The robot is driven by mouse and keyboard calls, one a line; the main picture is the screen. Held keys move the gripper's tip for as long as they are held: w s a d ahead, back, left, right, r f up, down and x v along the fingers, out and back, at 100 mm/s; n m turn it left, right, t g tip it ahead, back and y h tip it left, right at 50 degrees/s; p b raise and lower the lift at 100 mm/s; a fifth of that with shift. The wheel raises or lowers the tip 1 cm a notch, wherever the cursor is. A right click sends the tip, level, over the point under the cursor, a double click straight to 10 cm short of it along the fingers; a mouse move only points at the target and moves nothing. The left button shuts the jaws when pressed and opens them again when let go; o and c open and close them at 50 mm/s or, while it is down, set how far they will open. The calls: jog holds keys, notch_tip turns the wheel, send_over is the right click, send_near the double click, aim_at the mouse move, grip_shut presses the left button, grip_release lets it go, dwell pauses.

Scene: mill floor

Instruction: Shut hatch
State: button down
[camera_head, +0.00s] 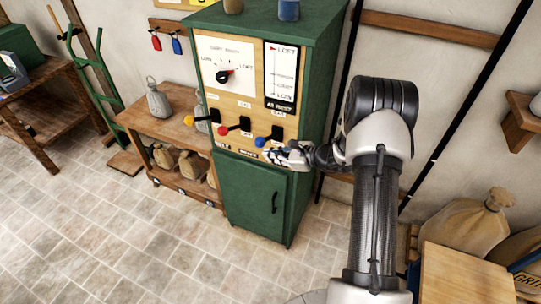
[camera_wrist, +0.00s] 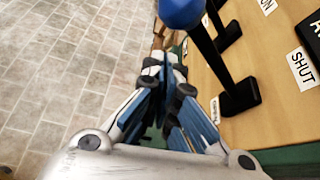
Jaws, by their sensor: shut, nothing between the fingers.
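A green cabinet (camera_head: 250,185) carries a wooden control panel with yellow (camera_head: 189,119), red (camera_head: 222,129) and blue-knobbed (camera_head: 260,141) levers in a row. The blue-knobbed lever is rightmost, and its knob (camera_wrist: 183,12) and black shaft fill the upper middle of the wrist view. A "SHUT" label (camera_wrist: 303,68) is on the panel beside its black base (camera_wrist: 240,97). No separate hatch is clearly identifiable. My gripper (camera_head: 268,154) is shut and empty, just below the blue knob. In the wrist view its fingertips (camera_wrist: 162,66) are beside the lever; contact is unclear.
A dial (camera_head: 225,74) and a vertical scale (camera_head: 281,76) are above the levers. A wooden bench (camera_head: 160,125) with a grey metal weight (camera_head: 158,100) stands left. Sacks (camera_head: 480,220) and a wooden box (camera_head: 465,275) are at right. Tiled floor (camera_head: 110,235) is clear in front.

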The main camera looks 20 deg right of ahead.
jog(key=f+p+v, duration=0.1)
jog(key=v, duration=0.8)
jog(key=shift+s+d+r, duration=0.15)
jog(key=shift+s+d, duration=0.15)
jog(key=shift+d, duration=0.2)
jog(key=s+a+r+n+g+b, duration=0.1)
jog(key=s+a+r+n+g, duration=0.2)
jog(key=s+a+r+n, duration=0.4)
jog(key=s+a+r+n+g+b, duration=0.1)
jog(key=s+a+r+n+g, duration=0.35)
jog(key=a, duration=0.55)
jog(key=s+r+n+t+h+b, duration=0.1)
jog(key=s+r+n+h, duration=0.1)
jog(key=s+n+h, duration=0.2)
jog(key=s+r+n+t+h+b, duration=0.1)
jog(key=s+n+h, duration=0.3)
jog(key=s+n, duration=0.6)
jog(key=shift+s+r+b, duration=0.6)
jog(key=shift+s+r, duration=0.2)
jog(key=shift+s, duration=1.55)
